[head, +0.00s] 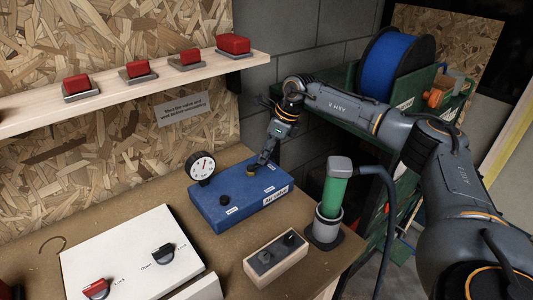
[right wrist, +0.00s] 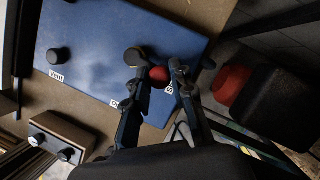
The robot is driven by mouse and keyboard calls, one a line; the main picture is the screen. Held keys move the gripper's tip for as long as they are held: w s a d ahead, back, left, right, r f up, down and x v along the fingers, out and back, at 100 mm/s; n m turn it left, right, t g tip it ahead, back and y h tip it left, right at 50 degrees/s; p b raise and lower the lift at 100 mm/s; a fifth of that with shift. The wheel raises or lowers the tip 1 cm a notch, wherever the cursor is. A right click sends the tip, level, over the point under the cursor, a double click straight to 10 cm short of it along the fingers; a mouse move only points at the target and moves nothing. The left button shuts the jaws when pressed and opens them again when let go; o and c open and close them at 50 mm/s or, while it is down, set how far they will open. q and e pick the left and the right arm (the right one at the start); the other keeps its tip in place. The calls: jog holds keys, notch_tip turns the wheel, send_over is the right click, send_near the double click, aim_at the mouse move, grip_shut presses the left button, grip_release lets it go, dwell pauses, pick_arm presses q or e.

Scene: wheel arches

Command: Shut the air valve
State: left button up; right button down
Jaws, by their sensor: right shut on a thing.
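The air valve is a blue box (head: 215,205) on the brown bench, with a label reading "Air valve" on its front. A round gauge (head: 201,167) stands at its back left. A black knob (head: 224,199) sits on its top; in the right wrist view this knob (right wrist: 58,55) is beside a label reading "Vent". My right gripper (head: 257,167) reaches down to the top of the box. In the right wrist view the fingers (right wrist: 157,68) are shut on a small red handle (right wrist: 159,74), partly hidden between them. My left gripper is not in view.
A green cylinder (head: 333,192) in a grey holder, with a black hose, stands right of the box. A small switch block (head: 276,259) and a white panel (head: 130,255) lie in front. A wooden shelf (head: 130,90) with several red blocks runs above.

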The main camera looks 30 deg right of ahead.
jog(key=shift+w+n+y, duration=0.25)
jog(key=shift+n+y, duration=0.05)
jog(key=shift+n, duration=0.3)
jog(key=c, duration=1.1)
grip_release()
jog(key=shift+r, duration=0.2)
jog(key=v, duration=1.1)
jog(key=shift+d+r, duration=0.1)
jog(key=shift+r, duration=0.3)
